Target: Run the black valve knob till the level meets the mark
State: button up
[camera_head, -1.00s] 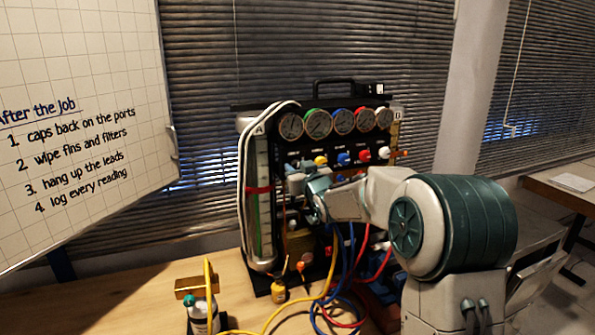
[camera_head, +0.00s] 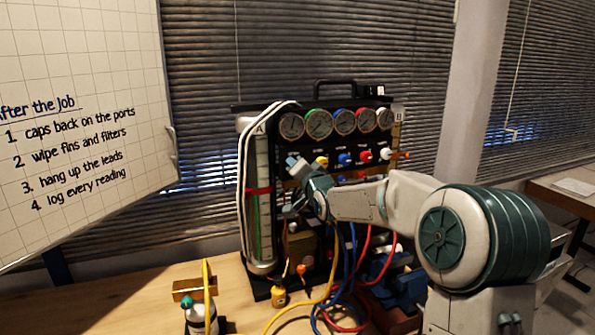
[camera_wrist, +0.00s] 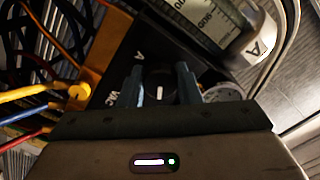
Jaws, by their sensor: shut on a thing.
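The black valve knob (camera_wrist: 160,88) with a white pointer line sits between the two fingers of my gripper (camera_wrist: 159,86) in the wrist view. My gripper is shut on it. In the head view my gripper (camera_head: 290,207) is at the left part of the rig's panel, and the knob is hidden there. The sight tube A (camera_head: 263,225) stands upright on the rig's left side, with a red band (camera_head: 258,190) around it and a thin green line below the band. I cannot make out where the level stands against the band. In the wrist view a scaled tube (camera_wrist: 203,18) shows at the top.
A row of several dial gauges (camera_head: 319,123) and coloured knobs (camera_head: 344,158) lies above and right of my gripper. Blue, red and yellow hoses (camera_head: 350,270) hang below.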

jog(key=m+b, duration=0.1)
jog(key=m, duration=0.5)
jog(key=shift+m, duration=0.3)
dwell(0.4)
jog(key=o, duration=1)
jog(key=shift+c, duration=0.2)
jog(key=shift+s, duration=0.15)
jog(key=v, duration=1.3)
jog(key=shift+s+p, duration=0.3)
jog(key=shift+p, duration=0.15)
jog(key=shift+d, duration=0.1)
